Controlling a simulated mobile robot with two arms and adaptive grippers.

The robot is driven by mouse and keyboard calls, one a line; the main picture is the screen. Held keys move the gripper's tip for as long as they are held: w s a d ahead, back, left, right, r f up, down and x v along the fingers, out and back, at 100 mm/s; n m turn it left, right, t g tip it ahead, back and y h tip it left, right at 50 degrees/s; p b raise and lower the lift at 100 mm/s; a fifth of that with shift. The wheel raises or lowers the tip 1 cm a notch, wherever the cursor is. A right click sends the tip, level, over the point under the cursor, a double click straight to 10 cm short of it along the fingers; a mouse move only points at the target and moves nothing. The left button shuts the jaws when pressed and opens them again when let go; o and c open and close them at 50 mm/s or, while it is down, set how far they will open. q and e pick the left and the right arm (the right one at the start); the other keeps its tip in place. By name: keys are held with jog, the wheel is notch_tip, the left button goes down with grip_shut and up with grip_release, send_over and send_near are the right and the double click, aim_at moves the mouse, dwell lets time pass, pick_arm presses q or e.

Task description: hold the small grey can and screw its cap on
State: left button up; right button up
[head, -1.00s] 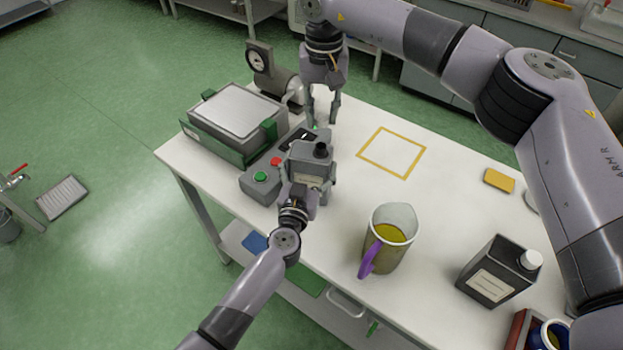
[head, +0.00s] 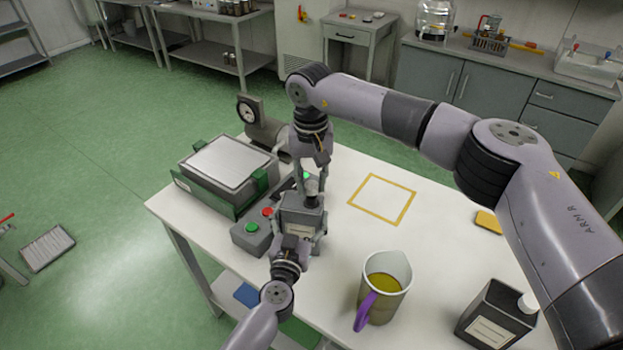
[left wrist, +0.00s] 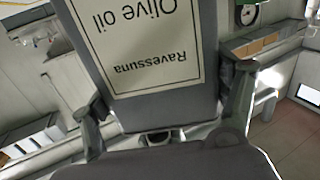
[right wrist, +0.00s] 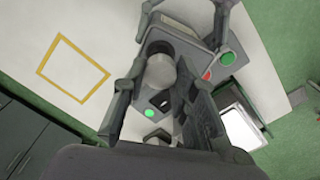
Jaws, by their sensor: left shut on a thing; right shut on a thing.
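The small grey can (head: 299,222) stands upright over the near left of the table, held by my left gripper (head: 298,236). In the left wrist view the left fingers flank the can (left wrist: 165,110), whose label reads upside down. My right gripper (head: 312,183) comes down from above and is shut on a light grey cap (head: 312,188) at the top of the can. In the right wrist view the cap (right wrist: 161,73) sits between the fingers, with the dark neck (right wrist: 159,48) partly showing beyond it. Whether cap and neck touch is unclear.
Close by are a control box with green and red buttons (head: 250,228), a scale-like tray unit (head: 228,166) and a gauge (head: 247,110). A jug of oil (head: 385,287) and a dark can with white cap (head: 495,315) stand to the right. The yellow square (head: 383,199) is empty.

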jog(key=shift+f, duration=0.9)
jog(key=shift+f, duration=0.6)
